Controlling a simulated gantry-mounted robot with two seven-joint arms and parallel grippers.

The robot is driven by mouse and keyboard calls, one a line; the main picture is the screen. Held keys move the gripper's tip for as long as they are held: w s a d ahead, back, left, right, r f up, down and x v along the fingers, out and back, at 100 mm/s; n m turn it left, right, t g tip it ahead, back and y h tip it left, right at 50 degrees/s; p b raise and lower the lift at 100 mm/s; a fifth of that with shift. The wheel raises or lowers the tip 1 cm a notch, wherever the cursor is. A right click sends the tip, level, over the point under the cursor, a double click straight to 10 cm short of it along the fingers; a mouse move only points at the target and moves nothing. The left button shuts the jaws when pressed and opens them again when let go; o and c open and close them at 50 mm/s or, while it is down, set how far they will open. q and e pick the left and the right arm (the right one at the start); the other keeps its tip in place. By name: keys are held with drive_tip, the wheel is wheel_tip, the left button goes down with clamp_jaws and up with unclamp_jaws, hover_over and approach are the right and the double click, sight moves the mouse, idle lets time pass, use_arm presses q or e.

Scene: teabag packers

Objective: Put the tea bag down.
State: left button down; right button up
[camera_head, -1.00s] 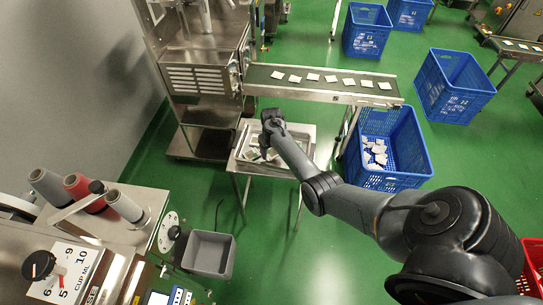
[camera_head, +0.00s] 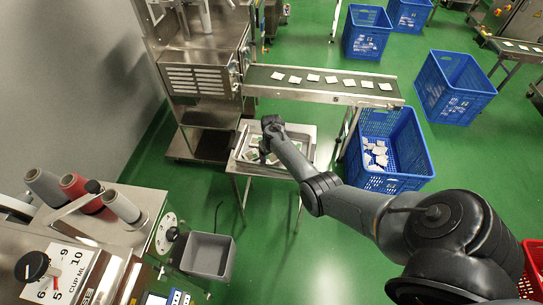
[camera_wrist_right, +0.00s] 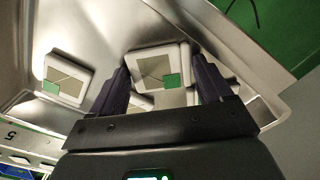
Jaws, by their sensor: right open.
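My right gripper (camera_head: 271,128) hangs over the steel tray (camera_head: 304,132) on a small stand in the head view. In the right wrist view its two dark fingers (camera_wrist_right: 161,72) are open. A white tea bag with a green tag (camera_wrist_right: 152,66) lies on the tray between and just beyond the fingers. Whether a finger touches its edge I cannot tell. Another tea bag (camera_wrist_right: 67,80) lies to the left in the tray. Parts of more tea bags show below, mostly hidden by the gripper. My left gripper is not in view.
A conveyor (camera_head: 260,90) with a row of tea bags runs behind the tray. A blue crate (camera_head: 408,140) holding tea bags stands right of the tray. A grey bin (camera_head: 208,254) and a machine with spools (camera_head: 122,207) are at front left. Green floor is open in front.

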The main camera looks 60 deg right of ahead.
sight(272, 159)
drive_tip(key=shift+r, duration=0.1)
wheel_tip(272, 159, up, 11)
drive_tip(key=p, duration=0.4)
drive_tip(key=s+a+n+t+h, duration=0.1)
drive_tip(key=s+a+n, duration=0.1)
drive_tip(key=s+a, duration=0.35)
drive_tip(key=s+a+n, duration=0.2)
drive_tip(key=s+a, duration=0.1)
drive_tip(key=a, duration=0.6)
drive_tip(key=s+a+n+t+h, duration=0.1)
drive_tip(key=s+a, duration=0.3)
drive_tip(key=a, duration=0.4)
drive_tip(key=s+a+r+n+y, duration=0.1)
drive_tip(key=s+a+r, duration=0.2)
drive_tip(key=a, duration=0.3)
drive_tip(key=s+a+r+n+t+y, duration=0.1)
drive_tip(key=s+a+r, duration=0.3)
drive_tip(key=s+a, duration=0.2)
drive_tip(key=shift+s+a+t, duration=0.3)
drive_tip(key=shift+a, duration=0.4)
wheel_tip(272, 159, up, 28)
drive_tip(key=p, duration=2.8)
